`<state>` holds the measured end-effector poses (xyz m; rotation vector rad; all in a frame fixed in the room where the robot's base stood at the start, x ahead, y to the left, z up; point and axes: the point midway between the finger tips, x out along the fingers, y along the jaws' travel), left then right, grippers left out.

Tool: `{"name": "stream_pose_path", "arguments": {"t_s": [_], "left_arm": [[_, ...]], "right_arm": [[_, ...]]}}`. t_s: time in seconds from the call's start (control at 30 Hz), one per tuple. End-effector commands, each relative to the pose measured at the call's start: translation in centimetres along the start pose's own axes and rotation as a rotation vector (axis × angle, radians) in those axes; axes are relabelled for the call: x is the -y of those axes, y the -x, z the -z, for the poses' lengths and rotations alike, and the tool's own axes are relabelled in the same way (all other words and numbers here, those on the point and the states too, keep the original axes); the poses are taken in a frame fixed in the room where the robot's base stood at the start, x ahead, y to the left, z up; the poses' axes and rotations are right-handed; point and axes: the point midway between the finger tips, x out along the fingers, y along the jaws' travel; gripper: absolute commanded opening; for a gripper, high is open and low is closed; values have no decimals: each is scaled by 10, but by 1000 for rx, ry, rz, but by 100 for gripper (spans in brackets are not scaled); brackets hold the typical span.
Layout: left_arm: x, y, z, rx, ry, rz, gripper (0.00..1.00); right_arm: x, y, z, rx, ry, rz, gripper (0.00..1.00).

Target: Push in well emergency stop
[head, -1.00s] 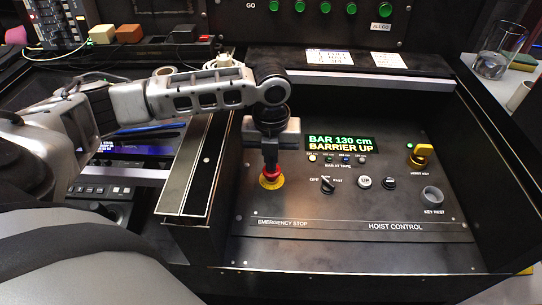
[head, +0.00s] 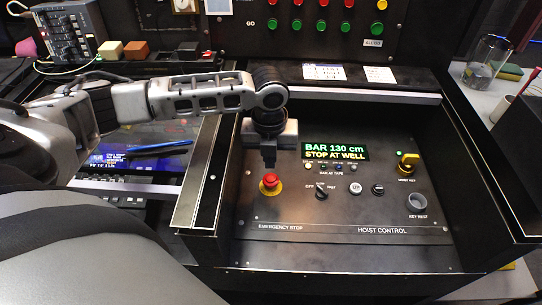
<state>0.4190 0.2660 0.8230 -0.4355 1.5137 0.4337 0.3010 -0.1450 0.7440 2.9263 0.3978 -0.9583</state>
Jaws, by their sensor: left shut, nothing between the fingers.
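The red emergency stop button (head: 270,180) sits on a yellow collar at the left of the hoist control panel (head: 370,210), above the label EMERGENCY STOP. My left gripper (head: 269,165) points down just above and behind the button, shut and empty. A small gap seems to show between fingertips and button, but contact is hard to tell. The green display (head: 335,152) reads BAR 130 cm, STOP AT WELL. My right gripper is not in view.
A rotary switch (head: 321,190), push buttons, a yellow key switch (head: 408,162) and a key rest ring (head: 416,201) lie right on the panel. Raised black side walls flank it. Rows of coloured buttons line the back panel. A glass (head: 487,58) stands at the back right.

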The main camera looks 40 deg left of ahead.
Motion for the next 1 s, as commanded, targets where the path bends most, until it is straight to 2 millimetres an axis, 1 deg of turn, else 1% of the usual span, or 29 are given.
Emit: {"name": "stream_pose_path", "arguments": {"t_s": [0.03, 0.2, 0.3, 0.4, 0.6, 1.0], "left_arm": [[1, 14, -2, 9, -2, 6, 0], [1, 52, -3, 7, 0, 6, 0], [1, 69, -3, 7, 0, 5, 0], [1, 80, -3, 7, -1, 5, 0], [1, 88, -2, 4, -1, 3, 0], [1, 88, -3, 5, 0, 3, 0]], "right_arm": [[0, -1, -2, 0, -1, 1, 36], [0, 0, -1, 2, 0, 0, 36], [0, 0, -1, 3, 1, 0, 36], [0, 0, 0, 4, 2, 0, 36], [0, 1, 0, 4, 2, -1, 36], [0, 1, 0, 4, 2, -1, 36]]}}
